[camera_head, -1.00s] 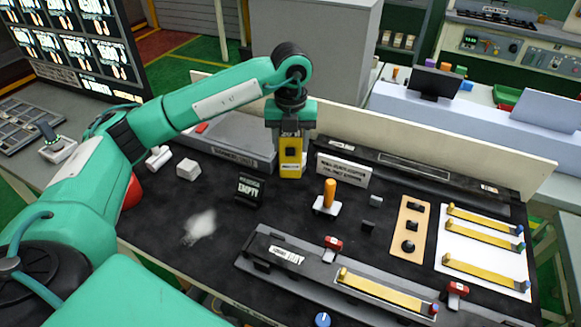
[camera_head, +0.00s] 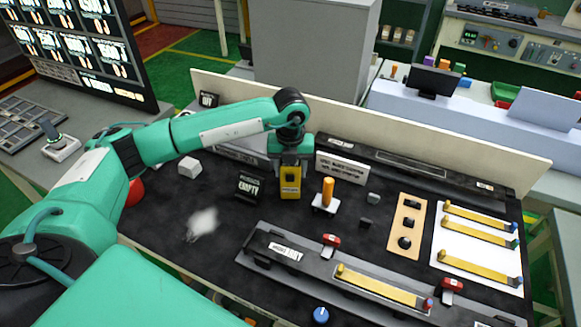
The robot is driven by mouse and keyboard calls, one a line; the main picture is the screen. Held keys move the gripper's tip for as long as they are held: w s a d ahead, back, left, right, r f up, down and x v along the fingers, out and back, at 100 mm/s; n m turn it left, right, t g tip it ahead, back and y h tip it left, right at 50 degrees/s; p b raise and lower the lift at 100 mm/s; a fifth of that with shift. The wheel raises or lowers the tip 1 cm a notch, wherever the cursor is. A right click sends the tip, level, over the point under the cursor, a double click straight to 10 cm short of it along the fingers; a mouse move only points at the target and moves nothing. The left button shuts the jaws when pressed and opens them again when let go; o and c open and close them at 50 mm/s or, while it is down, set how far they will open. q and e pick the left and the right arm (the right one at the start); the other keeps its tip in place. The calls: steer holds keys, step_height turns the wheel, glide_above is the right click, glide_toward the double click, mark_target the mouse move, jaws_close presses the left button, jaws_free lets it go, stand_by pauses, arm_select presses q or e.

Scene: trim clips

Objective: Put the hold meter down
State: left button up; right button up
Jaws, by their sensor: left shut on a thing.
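The hold meter (camera_head: 290,184) is a yellow, box-shaped device with a dark face. It is upright near the back of the black work mat, between the small "EMPTY" sign and the orange-handled tool. My left gripper (camera_head: 290,165) is shut on its upper part from above. The meter's lower end is at or very near the mat; I cannot tell whether it touches. My right gripper is not in view.
The "EMPTY" sign (camera_head: 248,186) stands just left of the meter. The orange-handled tool (camera_head: 327,192) and a white sign (camera_head: 341,168) are close on the right. A grey fixture (camera_head: 270,248) lies in front. Mat between is clear.

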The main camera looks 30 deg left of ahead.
arm_select(q)
steer(key=o, duration=0.4)
steer(key=shift+f, duration=0.15)
steer(key=o, duration=0.5)
steer(key=shift+r, duration=0.35)
step_height(320, 180, up, 10)
steer(key=b, duration=0.3)
steer(key=shift+r, duration=0.9)
